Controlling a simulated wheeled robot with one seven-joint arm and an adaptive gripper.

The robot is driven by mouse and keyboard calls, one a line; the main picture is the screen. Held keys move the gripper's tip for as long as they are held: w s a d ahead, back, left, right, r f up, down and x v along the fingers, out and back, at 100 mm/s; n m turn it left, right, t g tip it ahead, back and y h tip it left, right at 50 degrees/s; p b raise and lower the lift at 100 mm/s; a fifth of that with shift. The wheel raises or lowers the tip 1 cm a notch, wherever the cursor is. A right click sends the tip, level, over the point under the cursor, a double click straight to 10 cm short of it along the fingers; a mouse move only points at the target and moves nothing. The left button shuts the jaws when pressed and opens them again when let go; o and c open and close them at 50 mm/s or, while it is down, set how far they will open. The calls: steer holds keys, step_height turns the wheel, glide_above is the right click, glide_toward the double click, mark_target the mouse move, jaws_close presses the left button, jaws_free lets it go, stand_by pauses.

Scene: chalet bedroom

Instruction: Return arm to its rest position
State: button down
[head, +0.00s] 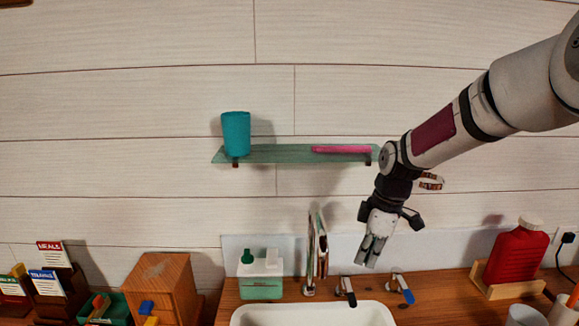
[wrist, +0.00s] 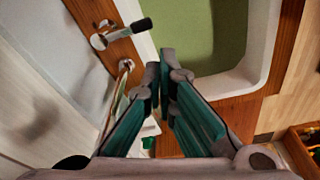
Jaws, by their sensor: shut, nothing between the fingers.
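My arm (head: 440,132) reaches in from the upper right of the head view and bends downward at the wrist. My gripper (head: 370,262) points down in front of the wall, above the back edge of the counter and near the taps. Its fingers are together and hold nothing. In the wrist view my gripper (wrist: 164,65) shows its green-padded fingers over the counter strip and the sink's near edge.
A glass shelf (head: 285,154) left of my wrist holds a teal cup (head: 236,133) and a pink bar (head: 341,149). A red bottle (head: 515,255) stands right.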

steer(key=s+r+m+t+h, duration=0.2)
steer(key=s+r+m, duration=0.5)
steer(key=s+r, duration=0.55)
steer(key=s+r+m+t, duration=0.2)
steer(key=s+m, duration=0.5)
steer(key=s, duration=0.8)
steer(key=shift+d+r+t, duration=0.25)
steer(key=shift+d+t, duration=0.05)
steer(key=shift+t, duration=0.1)
